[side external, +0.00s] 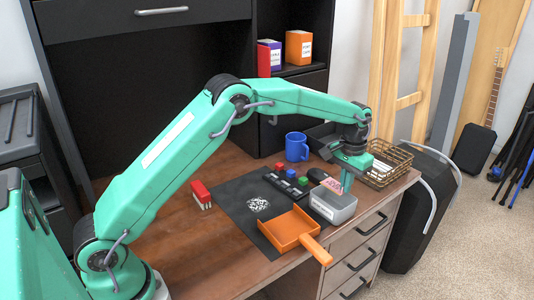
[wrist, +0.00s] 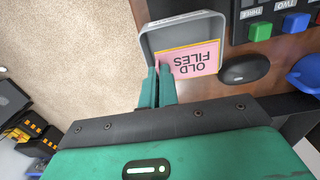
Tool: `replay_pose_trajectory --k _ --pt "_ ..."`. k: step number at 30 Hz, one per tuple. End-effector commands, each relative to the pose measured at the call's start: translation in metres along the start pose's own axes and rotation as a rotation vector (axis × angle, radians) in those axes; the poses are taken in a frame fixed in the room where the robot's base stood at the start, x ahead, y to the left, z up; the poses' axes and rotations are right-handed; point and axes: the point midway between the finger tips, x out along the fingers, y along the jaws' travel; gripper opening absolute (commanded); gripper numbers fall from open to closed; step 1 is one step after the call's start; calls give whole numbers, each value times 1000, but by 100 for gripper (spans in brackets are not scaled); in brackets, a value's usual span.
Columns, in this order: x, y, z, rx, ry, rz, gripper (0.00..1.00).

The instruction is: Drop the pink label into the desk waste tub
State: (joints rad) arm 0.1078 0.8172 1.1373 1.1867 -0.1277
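The pink label (side external: 332,184), printed "OLD FILES" and edged in yellow, shows at the mouth of the small grey waste tub (side external: 337,209). In the wrist view the label (wrist: 192,60) lies within the outline of the tub (wrist: 180,24). My gripper (side external: 346,184) points down over the tub. Its green fingers (wrist: 157,82) are close together, with a pink edge between their tips, so they appear shut on the label's edge. Whether the label touches the tub's floor cannot be told.
An orange dustpan (side external: 288,229) lies left of the tub, on and beside a dark mat (side external: 232,203). A block with coloured buttons (side external: 285,182), a black mouse (side external: 317,175), a blue mug (side external: 297,147) and a wire basket (side external: 387,166) stand nearby. The desk's front edge is close.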

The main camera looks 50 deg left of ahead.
Motion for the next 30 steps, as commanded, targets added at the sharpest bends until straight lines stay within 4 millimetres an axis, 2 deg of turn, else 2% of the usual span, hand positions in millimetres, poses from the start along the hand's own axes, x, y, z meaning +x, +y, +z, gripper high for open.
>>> replay_pose_trajectory --k 18,30 --pt "53 0 1 0 -3 0 0" --pt "72 0 0 0 -1 0 0"
